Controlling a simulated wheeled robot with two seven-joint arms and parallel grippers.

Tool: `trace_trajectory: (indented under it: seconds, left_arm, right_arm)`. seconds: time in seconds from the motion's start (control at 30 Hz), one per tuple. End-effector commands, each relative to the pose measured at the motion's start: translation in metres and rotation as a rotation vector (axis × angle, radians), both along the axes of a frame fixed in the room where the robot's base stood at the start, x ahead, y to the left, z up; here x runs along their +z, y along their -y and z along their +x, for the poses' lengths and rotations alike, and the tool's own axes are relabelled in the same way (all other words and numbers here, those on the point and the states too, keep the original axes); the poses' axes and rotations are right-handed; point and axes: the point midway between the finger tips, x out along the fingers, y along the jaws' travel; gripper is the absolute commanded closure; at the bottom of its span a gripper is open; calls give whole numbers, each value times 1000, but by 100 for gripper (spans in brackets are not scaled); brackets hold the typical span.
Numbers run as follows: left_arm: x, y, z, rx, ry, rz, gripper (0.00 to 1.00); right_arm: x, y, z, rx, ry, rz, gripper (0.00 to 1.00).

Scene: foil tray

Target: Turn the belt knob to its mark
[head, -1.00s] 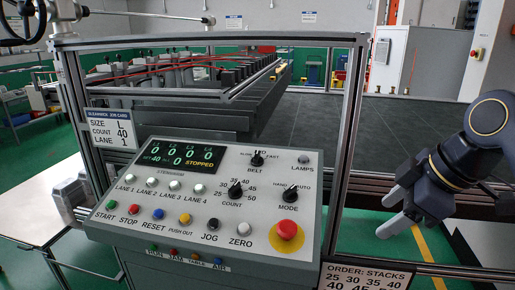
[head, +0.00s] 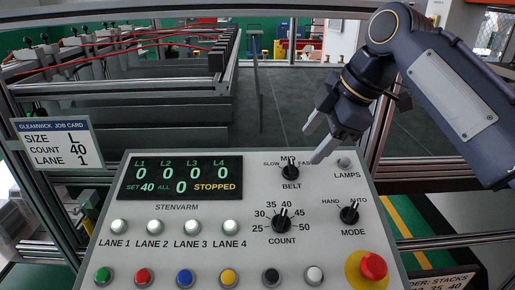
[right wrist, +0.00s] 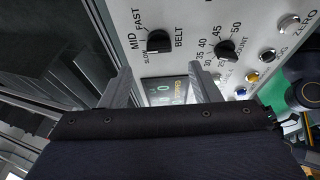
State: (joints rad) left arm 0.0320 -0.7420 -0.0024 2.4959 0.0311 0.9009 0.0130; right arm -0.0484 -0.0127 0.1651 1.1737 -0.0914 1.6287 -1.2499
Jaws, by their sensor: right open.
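The black belt knob (head: 290,171) sits at the top of the grey control panel, with SLOW, MID and FAST lettered around it. The job card (head: 58,145) reads count 40, lane 1. My left gripper is out of view.
The count knob (head: 281,223) and mode knob (head: 349,213) lie close below the belt knob, the lamps button (head: 344,163) to its right. A red stop button (head: 373,265) stands at the lower right. A metal frame post (head: 378,130) rises behind the panel.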

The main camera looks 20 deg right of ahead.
Motion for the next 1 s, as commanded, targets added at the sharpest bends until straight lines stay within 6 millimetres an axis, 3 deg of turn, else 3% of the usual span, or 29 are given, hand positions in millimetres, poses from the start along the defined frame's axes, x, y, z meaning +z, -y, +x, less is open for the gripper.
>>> trace_trajectory:
  seconds: [0.17, 0.6, 0.93, 1.0]
  left_arm:
    - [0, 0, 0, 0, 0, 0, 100]
    - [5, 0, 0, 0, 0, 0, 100]
    - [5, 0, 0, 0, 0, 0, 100]
    - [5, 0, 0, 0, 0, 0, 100]
  right_arm:
    - [-10, -3, 3, -1, -1, 0, 44]
    - [-64, -21, 25, -1, -3, 0, 44]
    - [-69, -23, 27, -2, -1, 1, 44]
    - [-69, -23, 27, -2, 0, 1, 50]
